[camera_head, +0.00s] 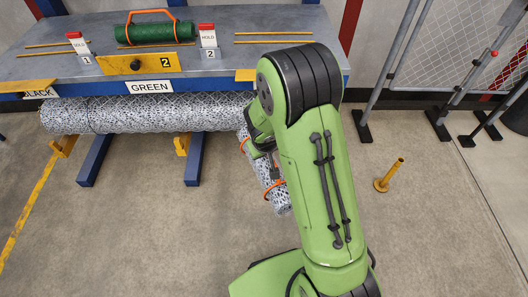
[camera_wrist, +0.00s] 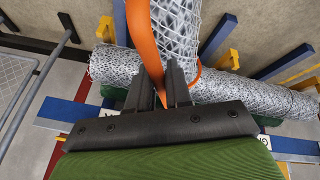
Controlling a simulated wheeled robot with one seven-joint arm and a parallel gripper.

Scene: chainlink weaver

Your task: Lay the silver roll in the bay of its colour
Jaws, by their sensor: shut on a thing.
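The silver roll (camera_head: 281,197) is a short bundle of wire mesh with orange bands, partly hidden behind my arm in the head view. In the wrist view the silver roll (camera_wrist: 177,25) stretches away beyond the fingers. My gripper (camera_wrist: 164,78) is shut on its orange handle (camera_wrist: 146,45). The roll hangs tilted in front of the bench's right part, above the floor. A green roll (camera_head: 150,34) with an orange handle lies on the bench top (camera_head: 222,20), behind a yellow plate marked 2. The bench front carries a GREEN label (camera_head: 152,87) and a BLACK label (camera_head: 40,93). No silver label is visible.
A long, thick mesh roll (camera_head: 130,113) lies below the bench's front edge, on yellow brackets. Red-and-white HOLD tags (camera_head: 77,42) and (camera_head: 207,35) stand on the bench. A yellow post (camera_head: 390,175) and mesh fence frames (camera_head: 460,60) stand at right. The floor between is clear.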

